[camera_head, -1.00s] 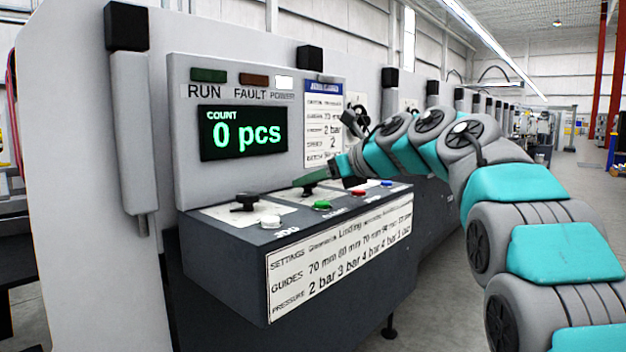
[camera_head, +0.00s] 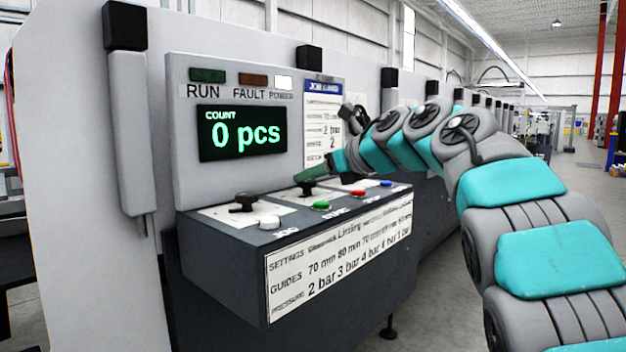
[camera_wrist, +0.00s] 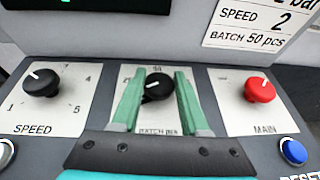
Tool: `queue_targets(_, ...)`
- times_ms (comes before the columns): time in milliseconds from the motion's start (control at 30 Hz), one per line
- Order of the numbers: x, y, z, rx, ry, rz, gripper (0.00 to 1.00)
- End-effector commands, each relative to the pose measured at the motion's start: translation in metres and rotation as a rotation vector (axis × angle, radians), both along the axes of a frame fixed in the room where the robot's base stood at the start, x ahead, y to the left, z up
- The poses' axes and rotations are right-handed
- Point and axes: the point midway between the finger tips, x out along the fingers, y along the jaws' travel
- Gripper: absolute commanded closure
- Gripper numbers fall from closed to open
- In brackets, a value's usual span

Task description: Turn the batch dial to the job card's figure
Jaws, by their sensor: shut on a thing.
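The black batch dial (camera_wrist: 157,87) sits on a white plate (camera_wrist: 150,126) marked BATCH pcs. In the wrist view, my gripper (camera_wrist: 158,80) has its green fingers closed on the dial's two sides. The dial's white mark is on its left part; most scale figures are hidden or too small to read. In the head view the dial (camera_head: 308,187) shows below my gripper (camera_head: 313,174). The job card (camera_wrist: 258,24) reads SPEED 2 and BATCH 50 pcs; it also shows in the head view (camera_head: 322,103). The display (camera_head: 242,133) reads COUNT 0 pcs.
The black speed dial (camera_wrist: 41,83) stands left of the batch dial, the red main knob (camera_wrist: 260,90) right. A white button (camera_head: 270,222), green button (camera_head: 321,205), red button (camera_head: 357,192) and blue button (camera_head: 386,184) line the panel's front edge.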

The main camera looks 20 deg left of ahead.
Motion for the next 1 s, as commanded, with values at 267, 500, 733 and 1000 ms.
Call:
queue_targets(267,-0.003,0.004,-0.006,-0.010,0.010,-0.075,1.00)
queue_targets(500,-0.001,0.006,-0.016,-0.016,0.023,-0.149,1.00)
queue_targets(733,-0.002,0.006,-0.019,-0.022,0.025,-0.231,1.00)
queue_targets(1000,-0.001,0.006,-0.020,-0.024,0.022,-0.372,1.00)
